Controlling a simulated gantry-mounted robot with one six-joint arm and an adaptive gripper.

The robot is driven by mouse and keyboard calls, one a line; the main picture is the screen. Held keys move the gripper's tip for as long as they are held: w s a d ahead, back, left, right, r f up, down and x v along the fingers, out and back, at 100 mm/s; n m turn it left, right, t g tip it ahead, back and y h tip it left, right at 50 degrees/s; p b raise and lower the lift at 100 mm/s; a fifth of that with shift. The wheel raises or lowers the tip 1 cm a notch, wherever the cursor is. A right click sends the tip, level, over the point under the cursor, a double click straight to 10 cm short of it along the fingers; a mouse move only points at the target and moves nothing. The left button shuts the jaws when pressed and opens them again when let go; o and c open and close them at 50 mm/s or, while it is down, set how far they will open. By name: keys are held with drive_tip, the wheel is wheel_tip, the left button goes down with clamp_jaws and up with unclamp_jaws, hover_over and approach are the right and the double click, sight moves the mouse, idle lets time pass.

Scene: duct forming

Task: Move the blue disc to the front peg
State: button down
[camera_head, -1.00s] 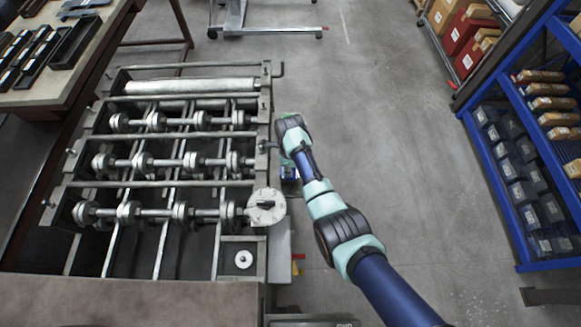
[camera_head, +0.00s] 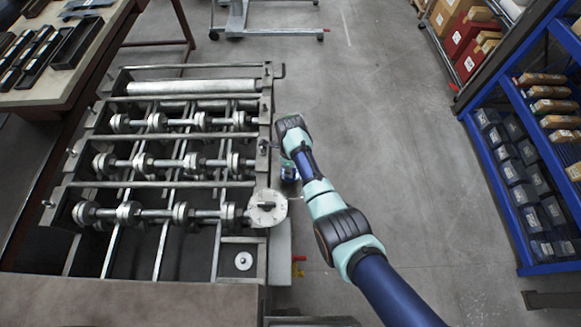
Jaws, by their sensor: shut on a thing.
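The end of my arm (camera_head: 291,137) is just right of the roller machine (camera_head: 215,184). My gripper's fingers and whatever they hold are hidden behind the wrist. A small blue part (camera_head: 289,172) shows below the wrist; I cannot tell whether it is part of my arm or something else. I cannot make out a blue disc or tell which post is the front peg. Short dark upright posts stand along the machine's right edge, one of them (camera_head: 263,147) beside my wrist. A grey round plate (camera_head: 268,208) with a dark knob is at the near right corner.
Several rows of rollers on shafts fill the machine. A small pale ring (camera_head: 243,261) sits in its near right bay. A worktable (camera_head: 85,80) with dark trays is at the upper left. Blue shelving (camera_head: 488,195) stands at the right. The floor between is clear.

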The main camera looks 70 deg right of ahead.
drive_tip(key=shift+s+f+b, duration=0.1)
drive_tip(key=shift+f+b, duration=0.3)
drive_tip(key=shift+f, duration=0.15)
drive_tip(key=shift+s+a+f, duration=0.2)
drive_tip(key=shift+f, duration=0.2)
drive_tip(key=shift+w+d+r+p, duration=0.15)
drive_tip(key=shift+w+r+p, duration=0.05)
drive_tip(key=shift+r+p, duration=0.55)
drive_tip(key=shift+s+r+p, duration=0.15)
drive_tip(key=shift+r+p, duration=0.05)
drive_tip(key=shift+p, duration=0.1)
drive_tip(key=shift+r, duration=0.1)
